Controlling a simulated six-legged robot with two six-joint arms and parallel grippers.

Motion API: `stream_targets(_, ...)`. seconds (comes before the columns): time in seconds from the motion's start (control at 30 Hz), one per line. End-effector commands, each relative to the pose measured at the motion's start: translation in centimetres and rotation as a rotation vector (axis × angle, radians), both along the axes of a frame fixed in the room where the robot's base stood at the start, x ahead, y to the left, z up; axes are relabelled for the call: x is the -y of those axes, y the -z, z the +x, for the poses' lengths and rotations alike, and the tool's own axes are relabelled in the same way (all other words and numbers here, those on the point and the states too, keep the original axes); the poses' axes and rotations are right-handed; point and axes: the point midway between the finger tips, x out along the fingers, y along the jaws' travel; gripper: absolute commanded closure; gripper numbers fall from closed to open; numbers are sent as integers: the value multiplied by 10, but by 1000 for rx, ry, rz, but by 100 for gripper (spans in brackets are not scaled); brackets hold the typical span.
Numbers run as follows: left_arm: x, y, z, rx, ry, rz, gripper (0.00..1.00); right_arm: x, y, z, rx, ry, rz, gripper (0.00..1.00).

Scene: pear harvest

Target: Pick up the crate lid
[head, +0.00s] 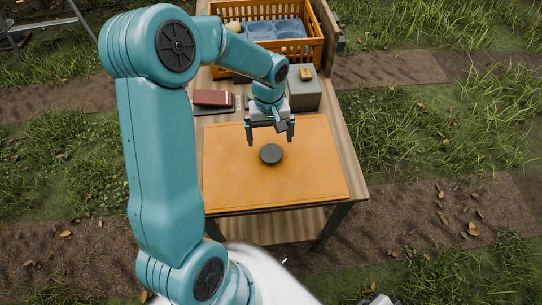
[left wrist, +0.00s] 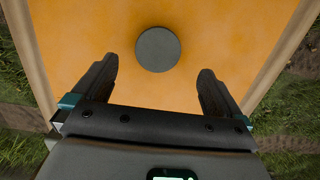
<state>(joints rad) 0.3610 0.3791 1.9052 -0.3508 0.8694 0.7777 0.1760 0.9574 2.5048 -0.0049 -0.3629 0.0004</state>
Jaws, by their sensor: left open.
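The crate lid (head: 230,181) is a flat orange panel lying on the front of the wooden table, with a round dark grey knob (head: 271,154) in its middle. In the left wrist view the lid (left wrist: 215,40) fills most of the picture, and the knob (left wrist: 158,49) lies ahead of and between the fingers. My left gripper (head: 271,139) is open and empty above the lid, just behind the knob in the head view. Its two dark fingers also show in the left wrist view (left wrist: 158,80), apart from the knob.
An orange slatted crate (head: 308,52) with blue-grey trays (head: 275,30) inside stands at the table's back. A grey box (head: 304,92) and a dark red block (head: 212,98) sit between crate and lid. The wooden table (head: 352,183) has grass and dirt around it.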

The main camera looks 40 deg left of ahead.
Motion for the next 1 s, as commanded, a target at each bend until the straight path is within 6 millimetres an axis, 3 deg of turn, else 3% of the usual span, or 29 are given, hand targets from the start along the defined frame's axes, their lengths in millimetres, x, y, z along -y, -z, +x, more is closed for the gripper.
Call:
stream_targets(0.17,1,13,0,-2,0,-1,0,0,-2,0,0,0,0,100)
stream_targets(0.5,4,59,0,-2,-1,-1,0,0,-12,0,0,0,0,100)
stream_targets(0.73,4,62,0,0,0,0,0,0,-12,0,0,0,0,100)
stream_targets(0.77,4,62,0,0,0,0,3,0,-12,0,0,0,0,100)
stream_targets(0.97,4,62,0,0,0,0,68,0,-12,0,0,0,0,100)
stream_targets(1.0,4,61,1,1,0,0,71,0,-12,0,0,0,0,100)
